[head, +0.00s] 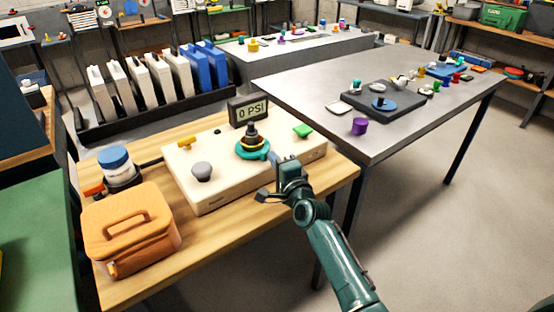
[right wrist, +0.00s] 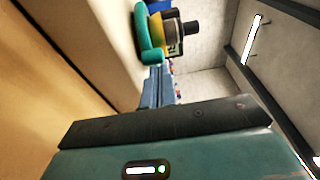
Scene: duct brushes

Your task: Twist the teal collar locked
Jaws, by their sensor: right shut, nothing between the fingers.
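The teal collar (head: 252,149) sits around the base of a dark fitting (head: 252,131) with a yellow band, on top of the cream box (head: 215,185). In the right wrist view the collar (right wrist: 149,32) shows at the upper middle, with the black and yellow fitting beside it. My right gripper (head: 277,158) is at the collar's right front side, with its fingers closed together and nothing held. In the right wrist view the fingertips (right wrist: 157,70) point at the collar's edge; I cannot tell whether they touch it. My left gripper is not in view.
The cream box also carries a grey knob (head: 202,171), a yellow handle (head: 187,142) and a green button (head: 302,131). A gauge reading 0 PSI (head: 248,110) stands behind. An orange case (head: 131,230) and a blue-lidded jar (head: 117,163) are to the left.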

